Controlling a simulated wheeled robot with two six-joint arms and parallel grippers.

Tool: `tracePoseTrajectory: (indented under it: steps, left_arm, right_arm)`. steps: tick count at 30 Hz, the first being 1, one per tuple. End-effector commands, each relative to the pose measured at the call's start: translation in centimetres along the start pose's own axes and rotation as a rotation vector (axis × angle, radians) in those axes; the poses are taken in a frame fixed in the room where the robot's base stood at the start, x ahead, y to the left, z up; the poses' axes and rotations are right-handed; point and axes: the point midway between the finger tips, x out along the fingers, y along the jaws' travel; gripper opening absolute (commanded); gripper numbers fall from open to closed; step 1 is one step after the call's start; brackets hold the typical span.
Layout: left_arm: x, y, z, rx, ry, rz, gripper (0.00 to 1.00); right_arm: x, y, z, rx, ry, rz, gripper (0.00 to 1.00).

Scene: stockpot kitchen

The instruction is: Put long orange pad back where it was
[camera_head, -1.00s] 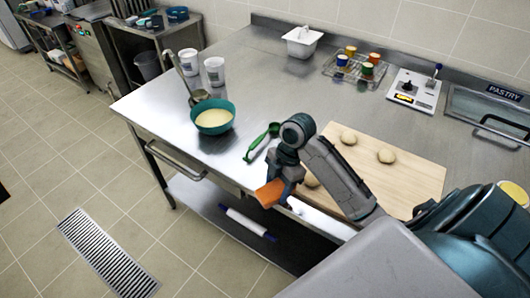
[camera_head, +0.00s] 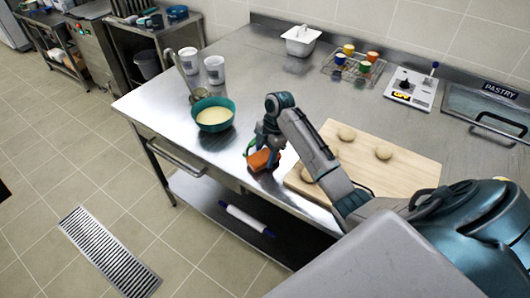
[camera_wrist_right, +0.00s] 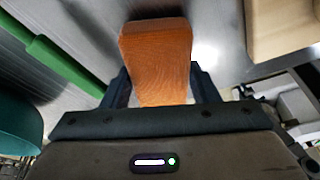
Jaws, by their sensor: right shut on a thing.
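The long orange pad (camera_head: 262,160) is in my right gripper (camera_head: 268,149), over the front edge of the steel table beside the cutting board. In the right wrist view the orange pad (camera_wrist_right: 157,58) sits between the two dark fingers of the right gripper (camera_wrist_right: 160,88), which are shut on it. Its far end points away from the gripper over the steel surface. I cannot tell whether the pad touches the table. My left gripper is not in view.
A green-handled utensil (camera_head: 250,147) lies just left of the pad, partly hidden. A teal bowl (camera_head: 213,115) stands further left. The wooden board (camera_head: 400,176) with dough balls is to the right. A rolling pin (camera_head: 246,220) lies on the lower shelf (camera_head: 208,195).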

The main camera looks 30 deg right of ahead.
Motion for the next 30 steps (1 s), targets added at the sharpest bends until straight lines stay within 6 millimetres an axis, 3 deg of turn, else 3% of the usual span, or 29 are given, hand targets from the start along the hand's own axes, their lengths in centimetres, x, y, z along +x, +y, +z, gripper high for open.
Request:
tracePoseTrajectory:
  steps: [4,13,14,15,24,30]
  left_arm:
    - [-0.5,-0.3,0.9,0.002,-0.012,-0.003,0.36]
    - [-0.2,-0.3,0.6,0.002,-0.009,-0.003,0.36]
    - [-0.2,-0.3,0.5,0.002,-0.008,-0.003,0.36]
    - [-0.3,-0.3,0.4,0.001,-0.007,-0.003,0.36]
    - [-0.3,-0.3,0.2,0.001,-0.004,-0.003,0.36]
    - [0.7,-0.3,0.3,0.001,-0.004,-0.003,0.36]
  right_arm:
    - [0.6,0.0,0.2,-0.002,0.0,0.001,0.33]
    - [1.0,0.0,0.3,-0.001,0.0,0.001,0.33]
    - [0.9,0.0,0.3,-0.001,-0.001,0.002,0.58]
    - [0.9,0.0,0.3,-0.001,-0.001,0.002,0.63]
    - [0.7,0.0,0.2,-0.001,-0.001,0.002,0.63]
    - [-1.2,0.1,0.3,-0.002,-0.003,0.005,0.63]
